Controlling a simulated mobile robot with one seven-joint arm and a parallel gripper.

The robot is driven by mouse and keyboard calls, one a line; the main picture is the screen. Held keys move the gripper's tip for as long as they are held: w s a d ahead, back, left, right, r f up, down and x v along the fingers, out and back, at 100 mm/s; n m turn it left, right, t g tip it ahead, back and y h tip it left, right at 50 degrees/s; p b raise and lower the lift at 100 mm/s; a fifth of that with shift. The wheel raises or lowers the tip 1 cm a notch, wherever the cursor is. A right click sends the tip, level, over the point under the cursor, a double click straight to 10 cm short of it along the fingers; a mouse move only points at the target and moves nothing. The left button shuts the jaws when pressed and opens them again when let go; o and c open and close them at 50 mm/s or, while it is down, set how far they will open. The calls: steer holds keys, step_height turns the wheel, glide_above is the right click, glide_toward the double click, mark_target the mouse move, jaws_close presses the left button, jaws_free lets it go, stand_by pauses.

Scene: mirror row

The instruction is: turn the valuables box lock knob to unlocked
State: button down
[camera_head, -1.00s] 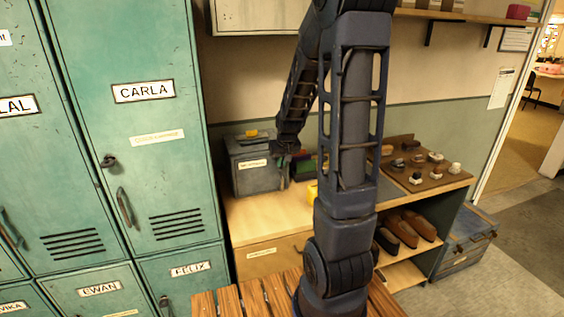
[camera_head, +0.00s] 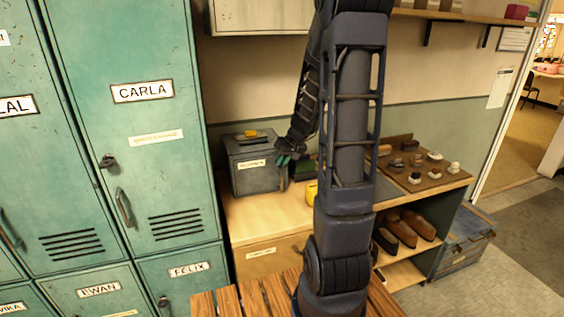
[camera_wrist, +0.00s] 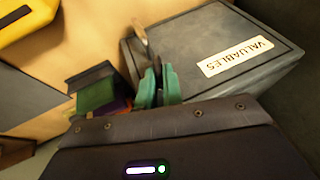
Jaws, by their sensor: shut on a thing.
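The grey valuables box (camera_head: 254,178) stands on the wooden counter beside the lockers. Its label reads VALUABLES in the wrist view, where the box (camera_wrist: 270,68) fills the upper right. My gripper (camera_head: 284,159) is at the box's right side in the head view. In the wrist view, the green fingertips of my gripper (camera_wrist: 159,86) are closed at the box's edge, around the lock knob, which they mostly hide. A tan lever-like piece (camera_wrist: 140,34) sticks out just beyond the fingertips. I cannot read the knob's lock position.
Green lockers (camera_head: 130,120) stand close on the left. Dark and coloured small items (camera_wrist: 97,93) lie beside the box, and a yellow object (camera_wrist: 25,18) is farther off. A board of small items (camera_head: 425,172) is on the right of the counter (camera_head: 240,220).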

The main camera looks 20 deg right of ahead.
steer(key=shift+d+f+m+t+y, duration=0.35)
steer(key=shift+m+y, duration=0.3)
steer(key=shift+y, duration=1.5)
steer(key=shift+d+f+m+t+y, duration=0.35)
steer(key=shift+m+y, duration=0.25)
steer(key=shift+y, duration=1.6)
steer(key=shift+d+f+m+t+y, duration=0.25)
steer(key=shift+f+m+t+y, duration=0.3)
steer(key=shift+y, duration=1.6)
steer(key=shift+r+g, duration=0.1)
steer(key=shift+g, duration=0.15)
steer(key=c, duration=1.5)
jaws_free()
steer(key=shift+c, duration=0.2)
steer(key=v, duration=1)
steer(key=shift+s+d, duration=0.2)
steer(key=shift+d, duration=0.1)
steer(key=shift+a, duration=0.1)
